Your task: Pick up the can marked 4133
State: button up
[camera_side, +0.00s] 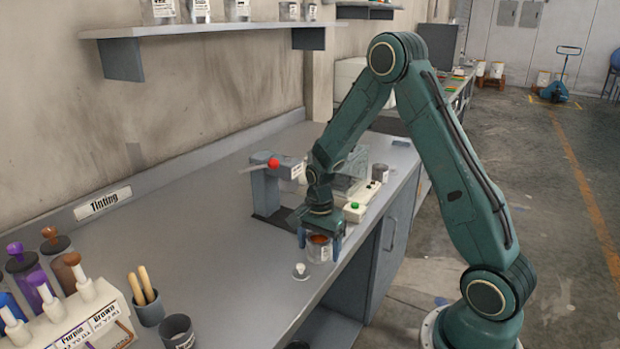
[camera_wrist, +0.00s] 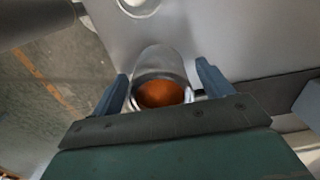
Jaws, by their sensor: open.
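A small open metal can (camera_side: 319,250) with orange-brown contents stands on the grey bench near its front edge. Its label is too small to read in the side view. My gripper (camera_side: 320,238) is right over this can, pointing down, with a blue finger on each side of it. In the wrist view the can (camera_wrist: 160,76) sits between the two open fingers of my gripper (camera_wrist: 164,92). Gaps show on both sides at the fingertips, and the gripper does not appear to hold it.
A small white object (camera_side: 300,271) lies just in front of the can. A lever press with a red knob (camera_side: 273,163) and a machine with a green button (camera_side: 354,206) stand close behind. A dark cup (camera_side: 177,332) and a tinting rack are at front left. The middle bench is clear.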

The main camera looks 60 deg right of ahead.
dwell(0.4)
jog(key=c, duration=1.2)
jog(key=shift+o, duration=0.2)
jog(key=shift+r, duration=0.25)
notch_tip(320, 180, up, 20)
jog(key=shift+f, duration=0.2)
